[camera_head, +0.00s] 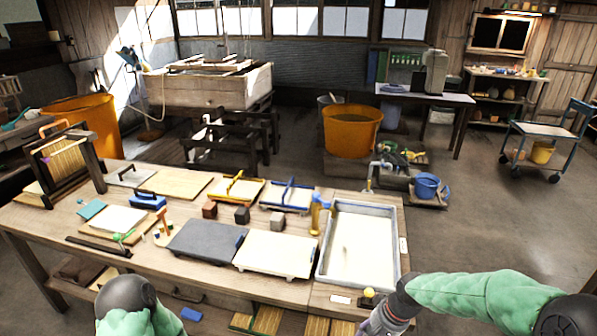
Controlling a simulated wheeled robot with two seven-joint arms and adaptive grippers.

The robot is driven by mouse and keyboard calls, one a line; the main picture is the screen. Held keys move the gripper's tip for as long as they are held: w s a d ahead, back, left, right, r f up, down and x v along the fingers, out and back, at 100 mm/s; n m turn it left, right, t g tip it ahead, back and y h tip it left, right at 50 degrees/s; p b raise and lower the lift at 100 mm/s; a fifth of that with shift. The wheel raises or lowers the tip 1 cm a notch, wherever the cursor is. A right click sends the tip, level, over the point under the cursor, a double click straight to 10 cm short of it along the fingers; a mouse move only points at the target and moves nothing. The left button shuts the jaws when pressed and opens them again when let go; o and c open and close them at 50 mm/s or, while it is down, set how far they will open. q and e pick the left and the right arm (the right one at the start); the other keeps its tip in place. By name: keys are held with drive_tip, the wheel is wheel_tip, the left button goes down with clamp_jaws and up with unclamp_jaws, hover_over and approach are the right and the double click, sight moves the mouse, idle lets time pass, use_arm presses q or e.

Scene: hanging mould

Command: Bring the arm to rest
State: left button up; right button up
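My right arm, in a green sleeve, comes in from the right edge. Its grey gripper (378,322) hangs low at the front right of the wooden workbench (318,294), by the near edge and cut by the picture's bottom. Its fingers are too small and dark to tell whether they are open or what they hold. My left arm shows only as a dark joint and a green sleeve at the bottom left. Its gripper is out of view.
The bench holds a grey-rimmed tray (322,262), a dark slab (205,241), a cream board (275,254), a yellow-handled frame (235,190), a blue-handled frame (287,196) and small blocks. A yellow-topped knob (369,293) is close to my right gripper.

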drive_tip(key=s+a+f, duration=0.5)
drive_tip(key=s+f, duration=0.3)
drive_tip(key=f, duration=0.3)
drive_tip(key=s+a+f+n+y, duration=0.1)
drive_tip(key=s+a+f, duration=0.3)
drive_tip(key=s+f, duration=0.5)
wheel_tip(320, 180, down, 3)
drive_tip(key=shift+s+a+r, duration=0.15)
drive_tip(key=shift+s+a, duration=0.1)
drive_tip(key=shift+a, duration=0.15)
